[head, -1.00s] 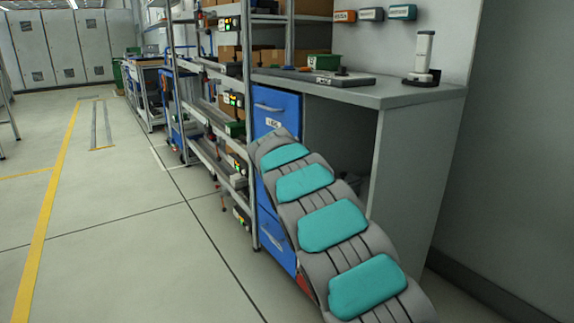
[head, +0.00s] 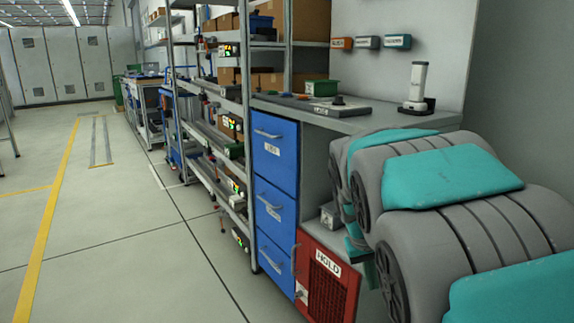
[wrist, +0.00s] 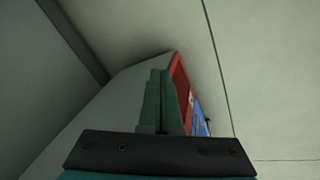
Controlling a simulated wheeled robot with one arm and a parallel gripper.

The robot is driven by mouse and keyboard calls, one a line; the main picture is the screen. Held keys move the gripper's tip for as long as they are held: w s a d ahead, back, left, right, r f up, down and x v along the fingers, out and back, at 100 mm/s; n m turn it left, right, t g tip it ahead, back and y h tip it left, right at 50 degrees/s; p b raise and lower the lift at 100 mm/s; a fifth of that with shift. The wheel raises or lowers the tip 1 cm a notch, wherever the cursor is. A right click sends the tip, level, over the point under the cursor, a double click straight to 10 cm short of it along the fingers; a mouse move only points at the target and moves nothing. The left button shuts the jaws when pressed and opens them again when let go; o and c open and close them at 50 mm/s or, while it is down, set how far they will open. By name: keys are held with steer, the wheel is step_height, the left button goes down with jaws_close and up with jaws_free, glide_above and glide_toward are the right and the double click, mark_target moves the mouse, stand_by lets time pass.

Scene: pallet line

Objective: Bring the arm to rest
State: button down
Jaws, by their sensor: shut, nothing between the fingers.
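My arm, grey with teal pads, fills the lower right of the head view, folded in front of the workbench. My gripper (wrist: 161,100) shows in the wrist view as two dark green fingers pressed together, with nothing between them. Below the fingers the wrist view shows the floor, the grey bench side and a bit of red and blue cabinet front. In the head view the fingers are not clearly visible; the arm hides part of the bench's underside.
Below are blue drawers (head: 275,150) and a red cabinet marked HOLD (head: 325,285). A metal rack (head: 247,120) stands beside them. The floor (head: 110,220) at left is clear.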

steer(key=s+a+f+g+y+p, duration=0.1)
steer(key=s+f, duration=0.1)
steer(key=s, duration=1.3)
steer(key=s+a+f+g+y+p, duration=0.1)
steer(key=s+f+g+p, duration=0.1)
steer(key=s, duration=1.3)
steer(key=shift+a+m+y, duration=0.3)
steer(key=shift+a+y, duration=0.05)
steer(key=shift+y, duration=0.05)
steer(key=c, duration=1.6)
jaws_free()
